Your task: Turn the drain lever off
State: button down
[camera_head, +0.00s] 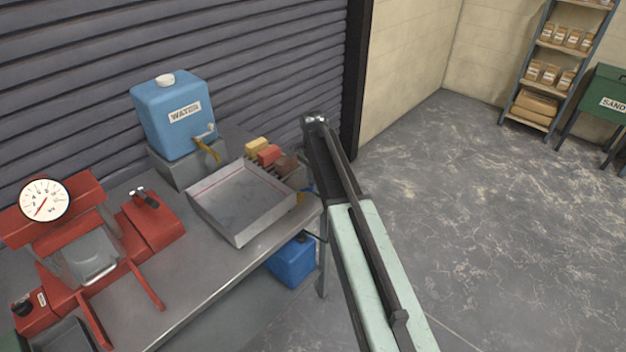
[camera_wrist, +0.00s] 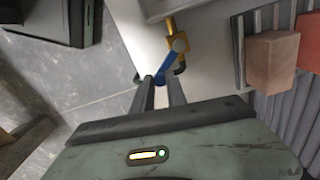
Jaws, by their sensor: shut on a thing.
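The drain lever (camera_wrist: 167,66) is a blue handle on a yellow drain valve (camera_wrist: 170,27) in the wrist view. It slants down and left from the grey pivot to between my fingertips. My gripper (camera_wrist: 160,82) is shut on its lower end. In the head view a small bit of the blue lever (camera_head: 308,189) shows at the right end of the bench, beside the metal tray (camera_head: 240,232). My arm hides most of that spot and my gripper there.
Colored blocks (camera_head: 268,153) sit on a rack behind the tray, close to the valve; a reddish block (camera_wrist: 272,62) shows in the wrist view. A blue water tank (camera_head: 172,115) stands at the back. A blue container (camera_head: 292,262) is below the bench.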

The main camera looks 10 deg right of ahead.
jog(key=s+m, duration=0.1)
jog(key=m, duration=0.1)
jog(key=s+a+m, duration=0.1)
jog(key=m, duration=0.1)
jog(key=shift+s+a+m, duration=0.2)
jog(key=shift+a+m, duration=0.1)
jog(key=shift+m, duration=0.6)
jog(key=shift+s+a+m, duration=0.2)
jog(key=shift+a+m, duration=0.05)
jog(key=shift+m, duration=0.65)
jog(key=c, duration=1.3)
grip_release()
jog(key=shift+c, duration=0.2)
jog(key=shift+r, duration=0.1)
notch_tip(320, 180, up, 8)
jog(key=p, duration=0.7)
jog(key=shift+p, duration=0.4)
